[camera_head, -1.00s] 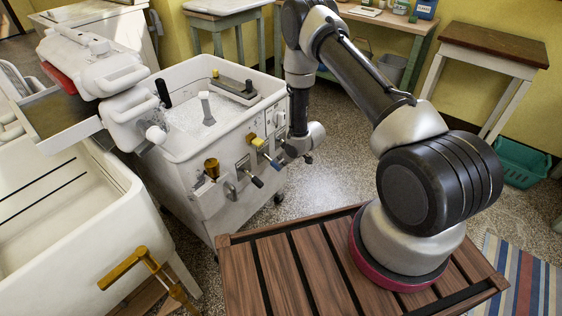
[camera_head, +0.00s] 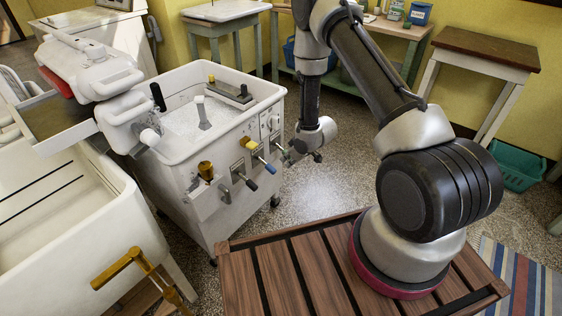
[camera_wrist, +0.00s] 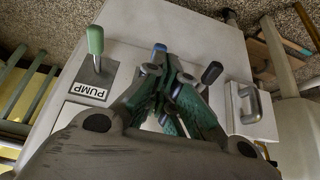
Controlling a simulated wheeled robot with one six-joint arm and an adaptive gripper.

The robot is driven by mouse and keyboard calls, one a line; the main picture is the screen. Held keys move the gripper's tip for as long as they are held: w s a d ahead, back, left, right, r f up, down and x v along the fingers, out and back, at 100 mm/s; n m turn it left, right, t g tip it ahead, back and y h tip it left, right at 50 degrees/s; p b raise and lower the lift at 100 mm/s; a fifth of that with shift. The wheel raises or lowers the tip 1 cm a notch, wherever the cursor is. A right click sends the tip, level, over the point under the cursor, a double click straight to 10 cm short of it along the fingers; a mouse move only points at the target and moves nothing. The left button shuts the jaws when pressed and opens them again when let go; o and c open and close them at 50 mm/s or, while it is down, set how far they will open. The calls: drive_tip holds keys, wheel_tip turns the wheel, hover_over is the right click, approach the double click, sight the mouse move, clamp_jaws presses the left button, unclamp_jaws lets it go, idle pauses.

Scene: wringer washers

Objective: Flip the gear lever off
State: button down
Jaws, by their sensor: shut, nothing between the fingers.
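The white washer (camera_head: 185,193) has several levers on its front panel. One has a blue tip (camera_head: 270,168) and one has a dark tip (camera_head: 252,185); I cannot read which is the gear lever. In the wrist view, the blue tip (camera_wrist: 160,47) shows just beyond my gripper (camera_wrist: 166,66), and its shaft is hidden behind the fingers. The dark-tipped lever (camera_wrist: 211,72) stands to the right of the fingers. A green-tipped lever (camera_wrist: 95,40), on a plate marked PUMP, stands to the left. My gripper is shut and empty; contact with a lever cannot be told.
A wringer (camera_head: 100,75) with a tray sits at the washer's upper left. A brass knob (camera_head: 206,170) juts from the washer's front.

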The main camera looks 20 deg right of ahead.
drive_tip(key=shift+s+d+r, duration=0.5)
drive_tip(key=shift+s+d, duration=0.1)
drive_tip(key=shift+s, duration=0.25)
drive_tip(key=shift+s+d+r, duration=0.45)
drive_tip(key=shift+s+d, duration=0.15)
drive_tip(key=shift+s, duration=0.2)
drive_tip(key=s+d+m+g+h, duration=0.25)
drive_tip(key=s+d+g, duration=0.35)
drive_tip(key=s, duration=0.6)
drive_tip(key=s+d+r+m+t, duration=0.1)
drive_tip(key=s+r, duration=0.5)
drive_tip(key=r, duration=0.9)
drive_tip(key=s+d+r+m+t+h, duration=0.1)
drive_tip(key=s+r, duration=0.5)
drive_tip(key=r, duration=1)
drive_tip(key=s+d+r+m+t, duration=0.1)
drive_tip(key=s+r, duration=0.5)
drive_tip(key=r, duration=1)
drive_tip(key=shift+s+m+t, duration=0.35)
drive_tip(key=shift+m+t, duration=0.5)
drive_tip(key=shift+t, duration=0.05)
